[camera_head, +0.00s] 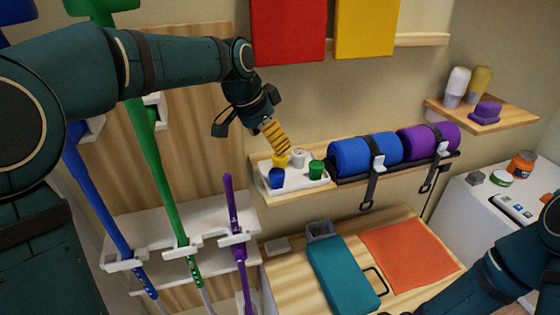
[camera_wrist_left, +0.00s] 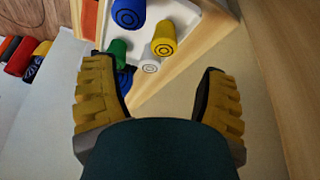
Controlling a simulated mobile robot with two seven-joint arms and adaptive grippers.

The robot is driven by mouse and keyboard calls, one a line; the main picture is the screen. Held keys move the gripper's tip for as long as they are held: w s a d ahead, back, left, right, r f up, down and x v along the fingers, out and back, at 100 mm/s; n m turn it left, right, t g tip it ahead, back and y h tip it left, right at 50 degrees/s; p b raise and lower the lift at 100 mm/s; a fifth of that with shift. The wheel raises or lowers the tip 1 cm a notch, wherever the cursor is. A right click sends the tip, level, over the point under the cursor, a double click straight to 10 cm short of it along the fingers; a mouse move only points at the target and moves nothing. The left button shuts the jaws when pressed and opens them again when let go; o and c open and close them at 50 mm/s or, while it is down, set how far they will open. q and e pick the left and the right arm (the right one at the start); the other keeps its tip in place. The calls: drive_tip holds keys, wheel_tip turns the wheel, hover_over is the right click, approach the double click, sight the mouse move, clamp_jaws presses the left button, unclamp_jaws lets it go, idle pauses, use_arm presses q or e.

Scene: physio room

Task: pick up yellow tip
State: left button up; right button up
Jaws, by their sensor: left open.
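The yellow tip (camera_head: 280,160) stands in a white tray (camera_head: 305,183) on the wall shelf, with a blue tip (camera_head: 277,177), a green tip (camera_head: 316,169) and a white tip (camera_head: 299,158) around it. My left gripper (camera_head: 284,151) is over the tray, its yellow-padded fingers close to the yellow tip. In the left wrist view, my left gripper (camera_wrist_left: 156,72) is open and empty. There the yellow tip (camera_wrist_left: 164,38) lies beyond the fingertips, beside the tray's edge, and I see no contact. My right arm shows at the lower right, its gripper out of view.
A blue roll (camera_head: 360,154) and a purple roll (camera_head: 425,140) sit on the same shelf, right of the tray. Blue, green and purple (camera_head: 236,225) poles stand in a rack at the left. A teal case (camera_head: 340,272) lies below.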

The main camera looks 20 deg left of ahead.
sight(280, 156)
use_arm(q)
drive_tip(key=x, duration=0.5)
drive_tip(key=w+x, duration=0.1)
drive_tip(key=x, duration=0.2)
drive_tip(key=shift+a+r, duration=0.1)
drive_tip(key=c, duration=1.1)
